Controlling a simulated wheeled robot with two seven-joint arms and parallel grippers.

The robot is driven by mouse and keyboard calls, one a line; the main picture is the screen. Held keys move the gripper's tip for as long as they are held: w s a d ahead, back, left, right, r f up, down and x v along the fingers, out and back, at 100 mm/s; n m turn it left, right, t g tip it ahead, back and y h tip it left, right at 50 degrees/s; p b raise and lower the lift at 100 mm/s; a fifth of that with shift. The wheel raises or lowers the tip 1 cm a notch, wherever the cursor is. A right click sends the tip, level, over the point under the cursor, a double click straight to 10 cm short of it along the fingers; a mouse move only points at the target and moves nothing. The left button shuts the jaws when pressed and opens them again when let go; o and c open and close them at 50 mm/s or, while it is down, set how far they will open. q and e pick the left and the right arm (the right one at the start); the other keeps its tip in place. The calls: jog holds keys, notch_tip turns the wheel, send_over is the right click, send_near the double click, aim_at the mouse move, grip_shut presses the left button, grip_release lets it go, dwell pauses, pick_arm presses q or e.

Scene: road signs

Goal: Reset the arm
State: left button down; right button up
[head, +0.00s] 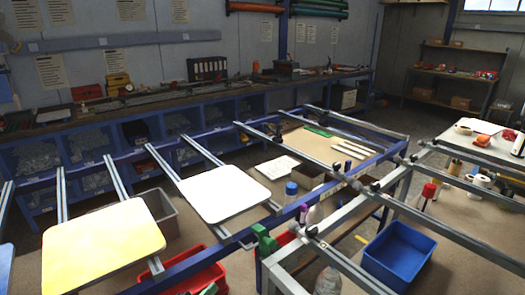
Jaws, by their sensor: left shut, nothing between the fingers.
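My right gripper is not in view. A pale yellow square sign panel (103,245) with rounded corners lies on the frame rails at lower left. A white square sign panel (224,193) lies on rails to its right.
A blue metal rack frame (185,266) spans the front. A blue bin (398,256) and a red bin (200,272) stand low by it. Bottles and a green clamp (264,241) are at the frame. A long workbench (150,98) with tools runs along the back wall.

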pick_arm(q)
jog(key=s+a+f+n+g+y, duration=0.2)
jog(key=s+a+f+n+y, duration=0.15)
jog(key=f+n, duration=0.55)
jog(key=s+a+f+n+g+y, duration=0.2)
jog(key=s+a+f+n, duration=0.25)
jog(key=f+n, duration=0.4)
jog(key=s+a+f+n+g+y+b, duration=0.15)
jog(key=s+a+f+n+g, duration=0.25)
jog(key=s+f+n, duration=0.95)
jog(key=s+f+n+g, duration=0.3)
jog(key=s+n, duration=0.5)
jog(key=s, duration=0.4)
jog(key=s+d+f+n+g, duration=0.1)
jog(key=s+f+n+g, duration=0.2)
jog(key=s+n, duration=0.6)
jog(key=s+f, duration=0.1)
jog(key=s, duration=0.3)
jog(key=shift+s+d+f+n+h+b, duration=0.15)
jog(key=shift+f+n+h+b, duration=0.15)
jog(key=shift+f+b, duration=0.1)
